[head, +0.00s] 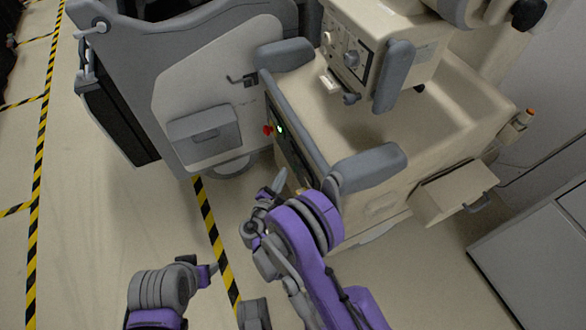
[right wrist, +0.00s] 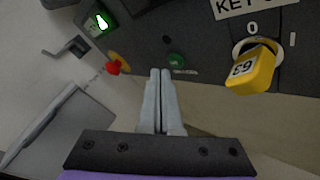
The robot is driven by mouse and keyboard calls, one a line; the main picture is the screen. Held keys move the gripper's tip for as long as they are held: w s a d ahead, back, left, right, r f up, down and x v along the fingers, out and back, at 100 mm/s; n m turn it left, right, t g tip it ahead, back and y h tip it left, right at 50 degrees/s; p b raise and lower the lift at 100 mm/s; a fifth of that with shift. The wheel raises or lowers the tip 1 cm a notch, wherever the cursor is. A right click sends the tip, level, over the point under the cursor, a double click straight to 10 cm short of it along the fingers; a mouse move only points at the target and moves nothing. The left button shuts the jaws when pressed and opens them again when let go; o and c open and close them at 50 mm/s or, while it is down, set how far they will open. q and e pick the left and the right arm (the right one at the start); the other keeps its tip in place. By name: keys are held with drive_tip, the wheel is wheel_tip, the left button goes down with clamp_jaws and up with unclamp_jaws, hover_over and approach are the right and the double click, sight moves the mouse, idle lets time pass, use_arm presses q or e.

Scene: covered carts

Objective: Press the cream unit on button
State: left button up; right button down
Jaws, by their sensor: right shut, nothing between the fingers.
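The cream unit (head: 450,95) stands at the centre right of the head view, with a dark control panel (head: 292,152) on its near left side. In the right wrist view the panel carries a round green button (right wrist: 177,60), likely the on button; its marking is unreadable. My right gripper (head: 279,180) is shut and empty, in front of the panel. In the right wrist view its fingertips (right wrist: 160,72) lie just below and left of the green button; I cannot tell whether they touch. My left gripper (head: 210,270) is low at the left, its jaws unclear.
The panel also has a red knob (right wrist: 113,68), a lit green switch (right wrist: 98,22) and a yellow key tag (right wrist: 250,72). A grey unit (head: 190,75) stands left of the cream one. An open drawer (head: 455,192) juts out right. Floor is clear at left.

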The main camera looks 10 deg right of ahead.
drive_tip(key=shift+d, duration=0.15)
drive_tip(key=shift+w+d, duration=0.15)
drive_tip(key=shift+d, duration=0.1)
drive_tip(key=shift+w+d+b, duration=0.15)
drive_tip(key=shift+d+b, duration=0.2)
drive_tip(key=shift+d, duration=0.1)
idle(0.7)
drive_tip(key=shift+a, duration=0.1)
drive_tip(key=shift+s+a, duration=0.3)
drive_tip(key=shift+a, duration=0.45)
drive_tip(key=shift+a, duration=0.15)
drive_tip(key=shift+s+a+b, duration=0.1)
drive_tip(key=shift+s+a, duration=0.15)
drive_tip(key=shift+a, duration=0.5)
drive_tip(key=shift+s+a+b, duration=0.15)
drive_tip(key=shift+s+a, duration=0.15)
drive_tip(key=shift+a, duration=0.45)
drive_tip(key=shift+s+a+b, duration=0.1)
drive_tip(key=shift+s+a, duration=0.15)
drive_tip(key=shift+a, duration=0.5)
